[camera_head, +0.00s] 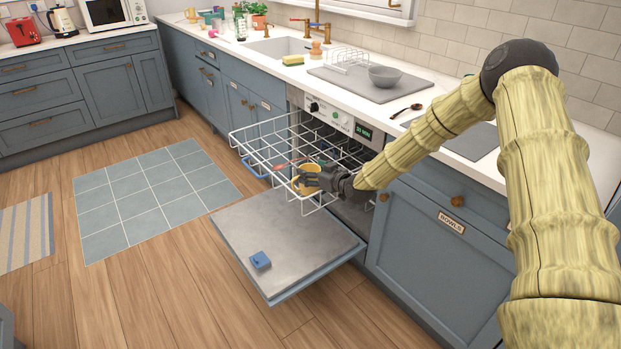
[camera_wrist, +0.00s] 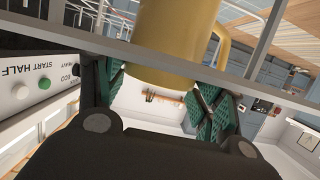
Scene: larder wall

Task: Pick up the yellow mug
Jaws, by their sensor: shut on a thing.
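The yellow mug (camera_head: 306,180) is in the white wire upper rack (camera_head: 262,143) of the open dishwasher, near the rack's front right corner. My gripper (camera_head: 318,179) reaches to it from the right and covers part of it. In the wrist view the mug (camera_wrist: 181,45) stands large between the green-padded fingers of my gripper (camera_wrist: 160,92), which are shut on it. Its handle shows on the right there. A grey bar of the rack crosses in front of the mug in that view. I cannot tell whether the mug touches the rack floor.
The dishwasher door (camera_head: 290,240) is folded down below the rack, with a blue block (camera_head: 260,261) on it. The counter above holds a grey bowl (camera_head: 384,76) and a dark spoon (camera_head: 407,110). Open wooden floor lies to the left, with a blue-grey tiled mat (camera_head: 150,200).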

